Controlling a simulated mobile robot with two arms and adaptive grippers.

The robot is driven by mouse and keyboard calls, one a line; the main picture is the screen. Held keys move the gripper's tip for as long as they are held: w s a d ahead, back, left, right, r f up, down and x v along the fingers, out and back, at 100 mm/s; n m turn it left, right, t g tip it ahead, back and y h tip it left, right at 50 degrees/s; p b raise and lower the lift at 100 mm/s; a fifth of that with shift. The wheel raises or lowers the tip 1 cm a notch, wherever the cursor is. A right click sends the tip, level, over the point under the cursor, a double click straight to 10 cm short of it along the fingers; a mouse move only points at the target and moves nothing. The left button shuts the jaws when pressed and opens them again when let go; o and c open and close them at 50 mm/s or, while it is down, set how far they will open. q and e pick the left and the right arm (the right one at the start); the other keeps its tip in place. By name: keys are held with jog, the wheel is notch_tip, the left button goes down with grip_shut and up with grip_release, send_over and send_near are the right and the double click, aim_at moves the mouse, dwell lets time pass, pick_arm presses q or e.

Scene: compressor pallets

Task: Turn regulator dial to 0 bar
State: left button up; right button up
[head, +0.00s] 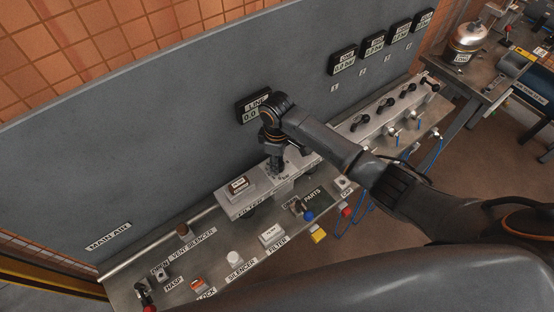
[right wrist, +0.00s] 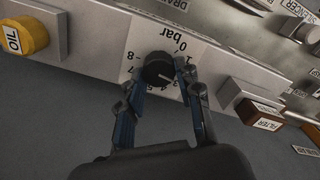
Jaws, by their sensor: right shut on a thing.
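The regulator dial (right wrist: 158,69) is a round black knob on a pale scale plate in the right wrist view. The plate shows "0 bar" at the top edge, with numbers such as 8 and 7 on the left. A pale pointer line on the knob points to the lower right, away from the 0. My right gripper (right wrist: 159,78) has one finger on each side of the dial and is shut on it. In the head view my right gripper (head: 276,163) reaches down onto the bench unit and hides the dial. My left gripper is not in view.
A LINE display (head: 250,112) on the grey panel reads 0.0, partly covered by my arm. Silencer, filter and lock parts lie on the bench (head: 215,270); black-handled valves (head: 385,104) stand right.

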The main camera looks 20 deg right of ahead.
jog(key=n, duration=0.7)
jog(key=shift+s, duration=0.1)
jog(key=n, duration=0.6)
jog(key=shift+s, duration=0.1)
jog(key=shift+n, duration=0.4)
jog(key=o, duration=1.1)
jog(key=shift+o, duration=0.2)
jog(key=shift+r, duration=0.15)
notch_tip(320, 180, up, 12)
